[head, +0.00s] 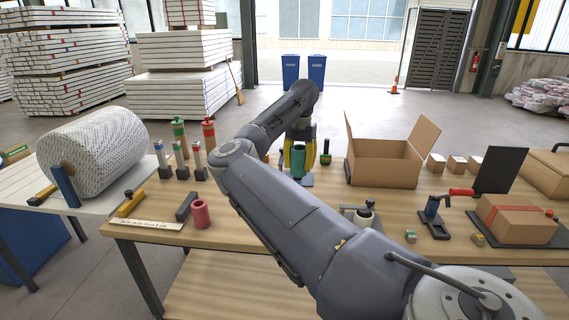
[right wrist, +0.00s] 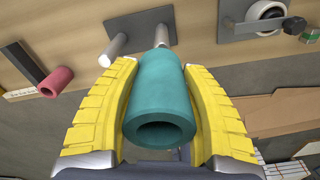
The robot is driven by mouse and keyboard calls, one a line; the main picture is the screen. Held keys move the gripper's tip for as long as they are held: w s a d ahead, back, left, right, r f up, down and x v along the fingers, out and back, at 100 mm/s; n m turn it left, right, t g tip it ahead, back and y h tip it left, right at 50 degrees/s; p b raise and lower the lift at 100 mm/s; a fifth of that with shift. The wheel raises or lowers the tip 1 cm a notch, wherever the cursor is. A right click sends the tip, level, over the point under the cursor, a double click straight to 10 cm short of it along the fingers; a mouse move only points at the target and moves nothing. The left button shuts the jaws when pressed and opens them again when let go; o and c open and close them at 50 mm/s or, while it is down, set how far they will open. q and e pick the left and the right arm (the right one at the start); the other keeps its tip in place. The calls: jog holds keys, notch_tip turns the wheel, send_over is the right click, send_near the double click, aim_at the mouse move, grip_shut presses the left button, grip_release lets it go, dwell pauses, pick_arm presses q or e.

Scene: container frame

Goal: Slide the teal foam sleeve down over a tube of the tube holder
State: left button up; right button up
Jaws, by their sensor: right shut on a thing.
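The teal foam sleeve (right wrist: 160,92) is held between the yellow pads of my right gripper (right wrist: 158,115), its open end facing the wrist camera. The sleeve (head: 298,161) and the right gripper (head: 297,155) also show in the head view, over the middle of the table. The tube holder (right wrist: 182,17) shows in the right wrist view as a dark plate with two pale tubes. One tube (right wrist: 116,46) stands clear beside the sleeve. The other tube (right wrist: 161,36) lines up with the sleeve's far end; I cannot tell whether it is inside. My left gripper is not in view.
A pink-red sleeve (head: 201,214), a dark block (head: 186,206) and a ruler (head: 147,224) lie left on the table. Several upright posts stand behind them. A dark green object (head: 325,157) stands just right of the gripper. An open carton (head: 382,165) is farther right.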

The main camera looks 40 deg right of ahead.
aim_at(299, 176)
jog(key=shift+s+f, duration=0.15)
jog(key=shift+f, duration=2.5)
jog(key=shift+f, duration=3.65)
dwell(1.7)
